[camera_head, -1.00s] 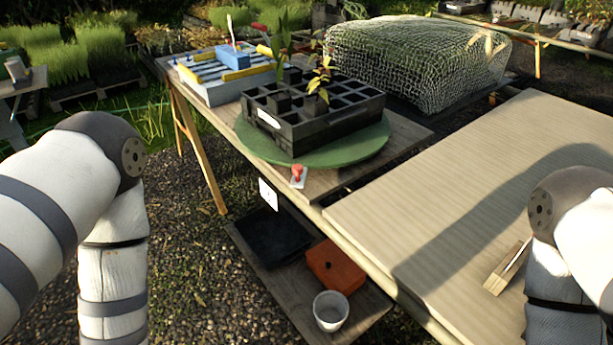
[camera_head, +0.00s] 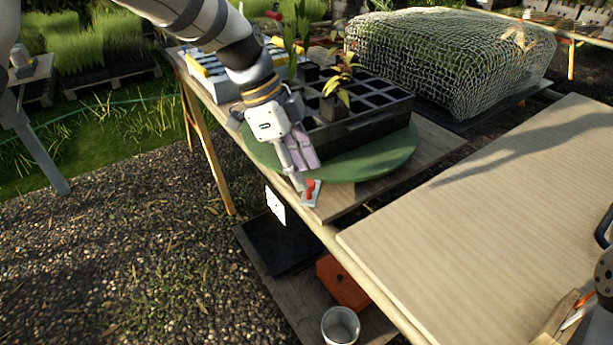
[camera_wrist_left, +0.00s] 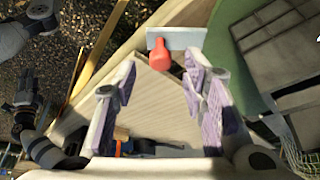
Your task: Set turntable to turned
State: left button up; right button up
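The turntable is a green round disc (camera_head: 385,162) on the wooden bench, with a black cell tray (camera_head: 365,128) on it. A red knob or lever (camera_head: 309,187) on a small pale plate sits by the disc's front edge. My left gripper (camera_head: 300,180) reaches down just beside the red knob and partly covers the disc and tray. In the left wrist view, the gripper's purple-padded fingers (camera_wrist_left: 160,80) are apart and empty. The red knob (camera_wrist_left: 160,54) lies beyond the fingertips, roughly between them; contact cannot be told. The disc's edge (camera_wrist_left: 226,35) shows at right.
A netted crop bed (camera_head: 450,60) stands behind the tray. A bare wooden board (camera_head: 480,210) fills the right. A lower shelf holds a black tray (camera_head: 275,243), an orange box (camera_head: 342,283) and a white cup (camera_head: 340,325). Potted seedlings rise from the cell tray.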

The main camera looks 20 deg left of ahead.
pick_arm(q)
jog(key=shift+x, duration=1.25)
grip_shut()
jog(key=shift+a, duration=0.2)
